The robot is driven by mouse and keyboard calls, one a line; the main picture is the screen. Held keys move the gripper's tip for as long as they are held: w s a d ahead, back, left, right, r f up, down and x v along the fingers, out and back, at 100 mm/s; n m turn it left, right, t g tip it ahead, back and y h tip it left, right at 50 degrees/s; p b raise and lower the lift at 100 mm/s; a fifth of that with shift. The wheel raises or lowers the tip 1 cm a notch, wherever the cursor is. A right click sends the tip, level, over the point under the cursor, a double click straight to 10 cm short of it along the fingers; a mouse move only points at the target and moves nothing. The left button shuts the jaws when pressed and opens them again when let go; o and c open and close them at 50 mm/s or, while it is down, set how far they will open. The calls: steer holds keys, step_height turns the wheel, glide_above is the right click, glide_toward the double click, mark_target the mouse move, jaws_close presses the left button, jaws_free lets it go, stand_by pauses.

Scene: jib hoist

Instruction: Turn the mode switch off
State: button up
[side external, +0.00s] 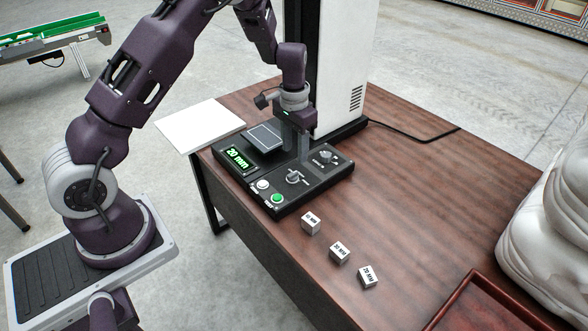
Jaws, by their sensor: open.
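A black control panel (270,205) sits at the table's far left edge, by the foot of a white cabinet. It carries a grey rotary knob (295,177) in the middle and another knob (326,157) at its back right. The labels are too small to read, so I cannot tell which is the mode switch or how it is set. My gripper (296,150) points down with open, empty jaws over the back of the panel, just behind the middle knob. I cannot tell whether it touches anything.
The panel also has a green "20 mm" display (238,159), a grey plate (264,137), a white button (263,184) and a green button (277,198). Several labelled cubes (339,252) lie in front. The white cabinet (342,75) stands behind; a red tray (490,305) lies front right.

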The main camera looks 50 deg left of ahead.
mark_target(294, 172)
step_height(294, 172, down, 8)
steer(key=shift+a, duration=0.15)
steer(key=shift+c, duration=0.3)
jaws_close()
